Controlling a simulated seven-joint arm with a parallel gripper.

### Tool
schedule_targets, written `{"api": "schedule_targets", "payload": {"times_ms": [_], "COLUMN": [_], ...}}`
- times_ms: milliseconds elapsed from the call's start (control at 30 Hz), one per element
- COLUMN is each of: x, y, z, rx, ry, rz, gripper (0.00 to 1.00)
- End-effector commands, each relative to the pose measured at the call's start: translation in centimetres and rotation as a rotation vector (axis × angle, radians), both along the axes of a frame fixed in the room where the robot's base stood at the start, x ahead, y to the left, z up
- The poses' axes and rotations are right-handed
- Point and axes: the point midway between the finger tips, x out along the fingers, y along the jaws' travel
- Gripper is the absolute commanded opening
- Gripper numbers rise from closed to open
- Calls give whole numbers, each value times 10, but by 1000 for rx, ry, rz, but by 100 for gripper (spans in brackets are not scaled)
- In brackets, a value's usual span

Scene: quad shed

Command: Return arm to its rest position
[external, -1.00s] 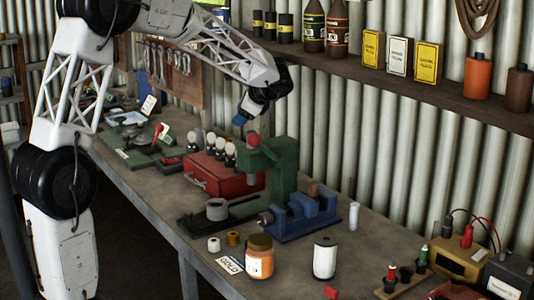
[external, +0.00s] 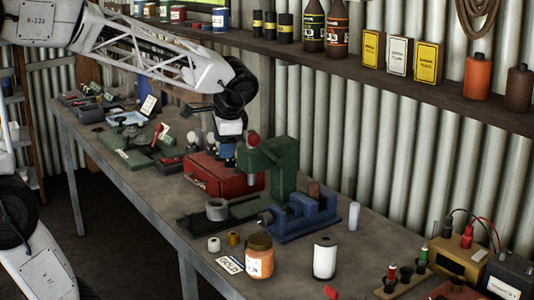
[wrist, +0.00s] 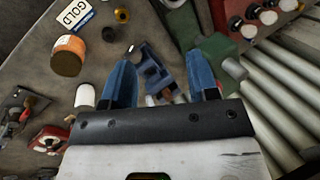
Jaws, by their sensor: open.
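My gripper (external: 226,155) is at the end of my arm, above the back part of the workbench (external: 150,205), over the red box in the external view. In the wrist view its two blue fingers (wrist: 163,85) are spread apart with nothing held between them. The blue vise (wrist: 152,72) shows below and between the fingers in the wrist view, well apart from them. It also stands on the bench in the external view (external: 300,215).
A green press (external: 284,165) stands right of my gripper. A red box (external: 222,178) with pale round knobs is under it. An orange-labelled jar (external: 260,262) and a white cylinder (external: 325,260) stand near the front. A shelf (external: 400,88) with bottles runs along the wall.

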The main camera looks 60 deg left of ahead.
Motion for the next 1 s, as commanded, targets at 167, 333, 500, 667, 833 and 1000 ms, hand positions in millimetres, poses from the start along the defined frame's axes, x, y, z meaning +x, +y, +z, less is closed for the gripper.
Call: {"api": "schedule_targets", "payload": {"times_ms": [167,333,500,667,833,1000], "x": [-41,-78,-116,-148,-171,-179], "y": [-34,-63,-90,-111,-125,-130], "z": [-6,-15,-26,-38,-47,-52], "rx": [-82,-162,-245,-320,-375,-398], "ry": [-64,-118,-163,-200,-221,-229], "rz": [52,107,164,215,254,272], "gripper": [54,54,54,54,54,54]}}
